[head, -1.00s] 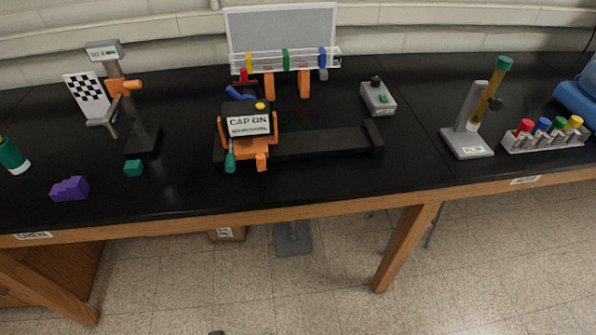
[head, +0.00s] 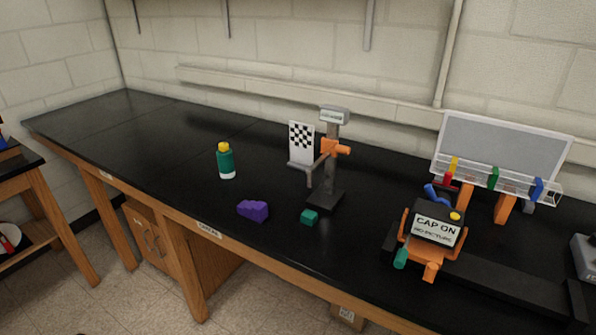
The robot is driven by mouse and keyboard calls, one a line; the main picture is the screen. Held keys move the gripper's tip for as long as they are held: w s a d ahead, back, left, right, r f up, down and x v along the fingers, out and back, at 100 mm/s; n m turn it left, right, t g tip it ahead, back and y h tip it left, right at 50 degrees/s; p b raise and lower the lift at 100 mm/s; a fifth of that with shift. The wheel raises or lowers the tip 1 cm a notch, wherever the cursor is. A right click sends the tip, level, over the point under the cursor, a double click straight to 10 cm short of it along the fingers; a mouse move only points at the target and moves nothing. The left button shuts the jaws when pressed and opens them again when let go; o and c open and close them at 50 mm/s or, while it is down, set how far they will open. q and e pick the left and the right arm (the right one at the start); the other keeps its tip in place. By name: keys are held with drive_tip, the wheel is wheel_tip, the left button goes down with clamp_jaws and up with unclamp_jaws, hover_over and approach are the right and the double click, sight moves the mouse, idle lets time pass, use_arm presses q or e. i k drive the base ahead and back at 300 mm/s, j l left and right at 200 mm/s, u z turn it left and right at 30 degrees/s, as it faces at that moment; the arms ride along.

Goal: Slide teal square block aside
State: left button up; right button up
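The teal square block (head: 310,217) sits on the black bench top near its front edge, in the middle of the head view. It is just in front of the dark base of a grey stand (head: 326,199). A purple stepped block (head: 253,210) lies to its left, a short gap away. Neither of my grippers shows in the head view.
A teal bottle with a yellow cap (head: 226,162) stands behind and left of the purple block. An orange device with a "CAP ON" sign (head: 436,232) is to the right. A clear rack (head: 495,179) stands behind it. The bench's left end (head: 120,117) is clear.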

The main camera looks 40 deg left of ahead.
sight(308, 217)
drive_tip(key=u, duration=1)
